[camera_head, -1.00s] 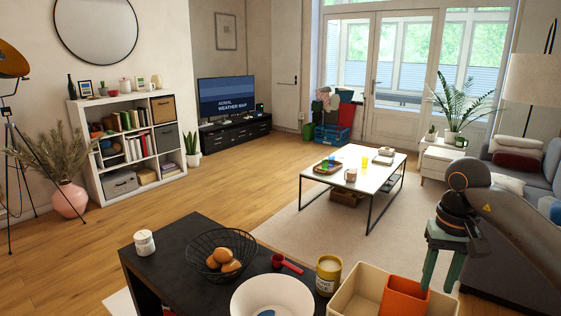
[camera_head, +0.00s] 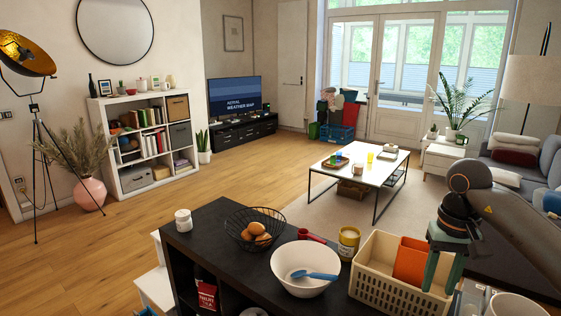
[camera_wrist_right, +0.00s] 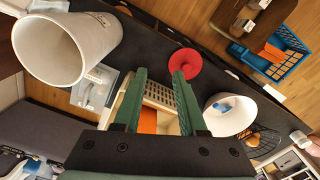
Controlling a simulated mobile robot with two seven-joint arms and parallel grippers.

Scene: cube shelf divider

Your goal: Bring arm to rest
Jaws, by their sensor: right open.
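My right gripper (camera_head: 443,276) has green fingers that hang down at the right of the head view, by the cream basket (camera_head: 380,292). In the wrist view the right gripper (camera_wrist_right: 160,76) has its fingers spread apart with nothing held between them. Behind the fingers is the cream basket (camera_wrist_right: 158,96) with an orange item (camera_wrist_right: 147,120). Whether the fingers overlap the basket's space or sit beyond it is hard to tell. My left gripper is not in view.
In the wrist view a large white cylinder (camera_wrist_right: 62,48) is close on the left.

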